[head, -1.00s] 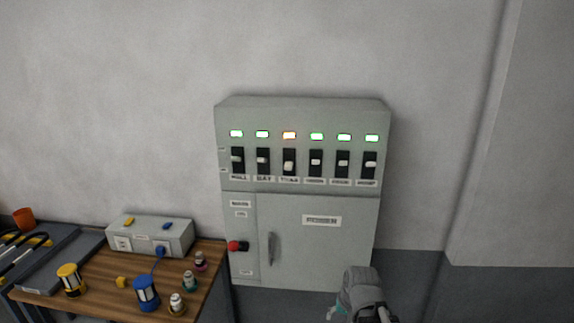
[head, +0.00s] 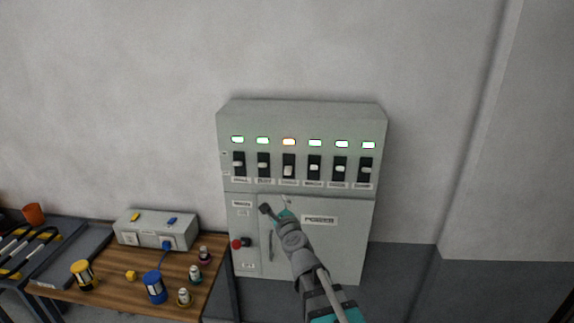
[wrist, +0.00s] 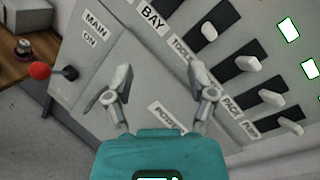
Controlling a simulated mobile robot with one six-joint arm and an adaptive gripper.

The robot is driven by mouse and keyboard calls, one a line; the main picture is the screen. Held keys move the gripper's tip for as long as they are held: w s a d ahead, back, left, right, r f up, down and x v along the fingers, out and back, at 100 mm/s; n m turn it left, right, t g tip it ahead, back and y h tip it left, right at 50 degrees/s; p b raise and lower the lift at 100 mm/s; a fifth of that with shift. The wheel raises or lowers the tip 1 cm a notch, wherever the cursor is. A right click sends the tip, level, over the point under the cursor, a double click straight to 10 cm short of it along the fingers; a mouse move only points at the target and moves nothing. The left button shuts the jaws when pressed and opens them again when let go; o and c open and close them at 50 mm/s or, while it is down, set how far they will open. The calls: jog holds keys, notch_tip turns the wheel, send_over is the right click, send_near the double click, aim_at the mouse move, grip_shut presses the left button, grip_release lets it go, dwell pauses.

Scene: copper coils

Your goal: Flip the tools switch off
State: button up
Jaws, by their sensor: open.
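The tools switch (head: 288,171) is third from the left in the row on the grey power panel (head: 350,205). Its pale lever sits lower than its neighbours', and the light (head: 289,142) above it is orange. In the wrist view the tools lever (wrist: 209,30) is up and right of the "TOOLS" label (wrist: 182,48). My gripper (head: 276,205) is in front of the panel, just below the switch row. In the wrist view its two fingers (wrist: 160,75) are apart with nothing between them. The right finger partly covers the label strip and appears clear of the lever.
The other switches stand in the same row, close beside it, with green lights. A red knob (head: 237,244) and a door handle (head: 270,245) are lower on the panel. A wooden bench (head: 125,290) with a socket box (head: 150,230) and small items is at the left.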

jog(key=shift+w+d+r+m+t+h+p, duration=0.2)
jog(key=shift+r+m+h+p, duration=0.7)
jog(key=shift+m, duration=1.35)
jog(key=shift+s+d+r+m+t+h+p, duration=0.1)
jog(key=shift+d+r+m+t+h, duration=0.25)
jog(key=shift+m+h, duration=1.5)
jog(key=shift+w+d+r+m+t+h+p, duration=0.15)
jog(key=shift+r+m+h+p, duration=0.5)
jog(key=shift+m, duration=1.95)
jog(key=shift+w+r, duration=0.1)
jog(key=shift+w, duration=0.05)
